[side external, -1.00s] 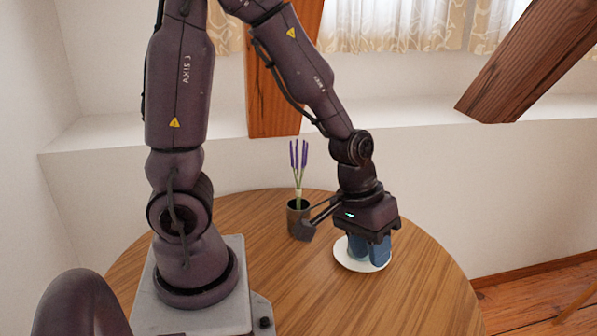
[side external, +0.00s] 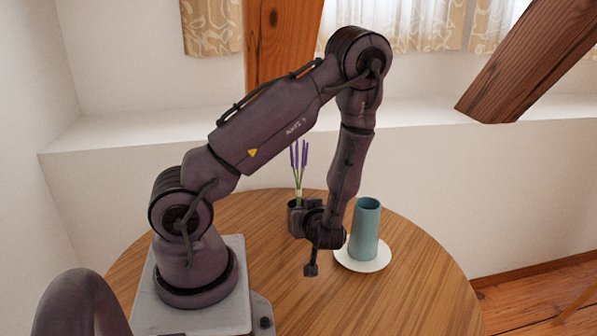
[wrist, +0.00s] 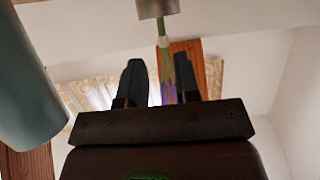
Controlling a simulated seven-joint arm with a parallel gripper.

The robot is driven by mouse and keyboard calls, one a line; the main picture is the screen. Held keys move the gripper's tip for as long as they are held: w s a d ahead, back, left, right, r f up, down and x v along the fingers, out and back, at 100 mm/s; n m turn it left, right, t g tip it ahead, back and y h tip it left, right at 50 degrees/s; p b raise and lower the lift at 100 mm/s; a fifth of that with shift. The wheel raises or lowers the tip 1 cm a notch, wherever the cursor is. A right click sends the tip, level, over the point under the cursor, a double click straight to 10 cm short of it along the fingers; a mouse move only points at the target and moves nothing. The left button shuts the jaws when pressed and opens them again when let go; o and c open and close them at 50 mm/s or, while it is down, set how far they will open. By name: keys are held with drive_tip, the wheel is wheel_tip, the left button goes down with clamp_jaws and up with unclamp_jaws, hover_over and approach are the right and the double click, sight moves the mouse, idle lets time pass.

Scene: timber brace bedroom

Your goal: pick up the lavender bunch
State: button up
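The lavender bunch (side external: 299,168), with purple heads on green stems, stands upright in a small dark pot (side external: 292,214) on the round table. My gripper (side external: 303,216) is low beside the pot, in front of part of it. In the wrist view, which looks upside down, the pot (wrist: 157,8) is at the top edge and the lavender (wrist: 165,70) hangs down from it. The two fingers of my gripper (wrist: 158,66) are apart, with the stems lined up between them, nearer the right finger. I cannot tell whether they touch the stems. Nothing is held.
A teal cylindrical cup (side external: 365,230) stands on a white plate (side external: 378,263) just right of my gripper; it also shows at the left of the wrist view (wrist: 25,90). The wooden table (side external: 400,305) is clear in front. A wall and ledge stand behind.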

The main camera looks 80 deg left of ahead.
sight(299, 202)
drive_tip(key=shift+r+x, duration=0.15)
drive_tip(key=shift+x, duration=2.4)
drive_tip(key=shift+r+x, duration=0.1)
drive_tip(key=shift+x, duration=2.45)
clamp_jaws()
